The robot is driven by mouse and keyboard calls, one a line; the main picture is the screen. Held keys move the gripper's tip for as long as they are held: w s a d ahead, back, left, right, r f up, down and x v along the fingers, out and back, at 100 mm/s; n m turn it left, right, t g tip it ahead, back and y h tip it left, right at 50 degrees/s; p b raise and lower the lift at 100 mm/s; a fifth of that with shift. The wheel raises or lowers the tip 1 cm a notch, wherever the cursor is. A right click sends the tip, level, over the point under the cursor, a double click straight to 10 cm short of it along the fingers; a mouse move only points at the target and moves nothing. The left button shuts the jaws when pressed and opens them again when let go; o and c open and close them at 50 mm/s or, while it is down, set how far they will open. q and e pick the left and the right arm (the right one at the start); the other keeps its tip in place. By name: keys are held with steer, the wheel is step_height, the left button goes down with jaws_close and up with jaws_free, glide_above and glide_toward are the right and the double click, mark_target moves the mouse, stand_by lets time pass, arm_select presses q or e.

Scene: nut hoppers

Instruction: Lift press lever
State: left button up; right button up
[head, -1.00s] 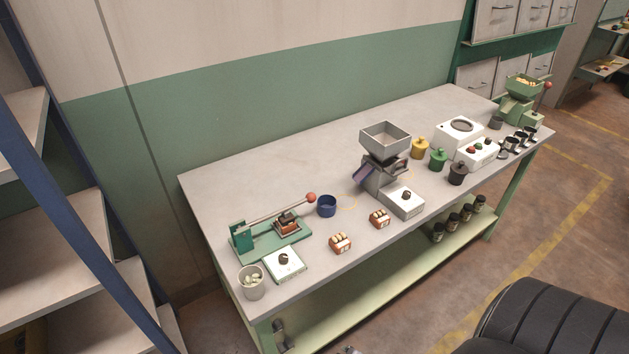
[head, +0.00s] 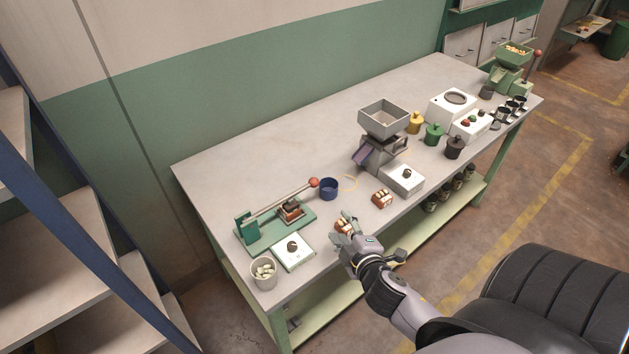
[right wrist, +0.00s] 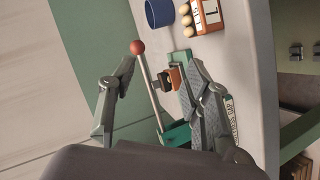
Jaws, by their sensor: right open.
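The green press (head: 262,232) stands at the left end of the table. Its thin lever (head: 280,198) slants up to the right and ends in a red ball (head: 313,182). My right gripper (head: 345,226) is open and empty over the table's front edge, to the right of the press and apart from it. In the right wrist view the open fingers (right wrist: 160,78) frame the lever (right wrist: 152,92), with the red ball (right wrist: 137,47) near the left fingertip. The press base is partly hidden by the right finger there. My left gripper is not in view.
A white dial box (head: 293,252) and a cup of nuts (head: 263,273) stand before the press. A blue cup (head: 329,188) stands right of the ball. A small block of nuts (head: 382,198) and a hopper (head: 383,120) are further right. The table behind the press is clear.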

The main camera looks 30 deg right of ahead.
mark_target(315, 185)
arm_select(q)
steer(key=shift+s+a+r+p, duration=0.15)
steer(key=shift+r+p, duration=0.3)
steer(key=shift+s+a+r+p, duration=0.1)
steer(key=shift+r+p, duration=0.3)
arm_select(e)
steer(key=w+d+n, duration=0.1)
steer(key=w, duration=0.5)
steer(key=w+d+f+t, duration=0.1)
steer(key=w, duration=0.5)
steer(key=w+d+n, duration=0.1)
steer(key=w, duration=0.5)
steer(key=shift+w+f+n+t+y, duration=0.1)
steer(key=shift+f+n+t+y, duration=0.15)
steer(key=shift+n+t+y, duration=0.05)
steer(key=shift+c, duration=0.6)
jaws_close()
